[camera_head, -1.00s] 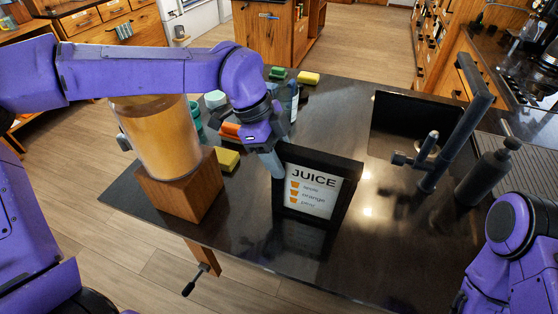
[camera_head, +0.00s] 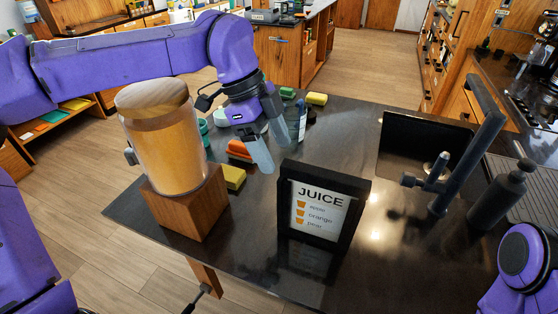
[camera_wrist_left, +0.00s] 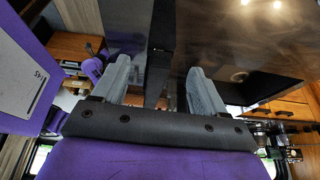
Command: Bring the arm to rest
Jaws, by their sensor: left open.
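My left arm (camera_head: 140,58) comes in from the left above the juice dispenser. My left gripper (camera_head: 268,142) is open and empty. It hangs over the counter, behind and left of the juice sign in the head view. In the left wrist view its two fingers (camera_wrist_left: 158,85) stand apart, with a dark upright edge seen between them. My right arm (camera_head: 525,262) shows only in part at the lower right, and its gripper is out of the picture.
The juice dispenser (camera_head: 163,145) stands on a wooden block (camera_head: 187,203) beneath my left arm. The framed juice sign (camera_head: 320,213) stands upright on the dark counter (camera_head: 385,258). Sponges (camera_head: 233,177), an orange item (camera_head: 239,149) and a bottle (camera_head: 300,122) lie near the gripper. A sink (camera_head: 408,145) and tap (camera_head: 455,150) are right.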

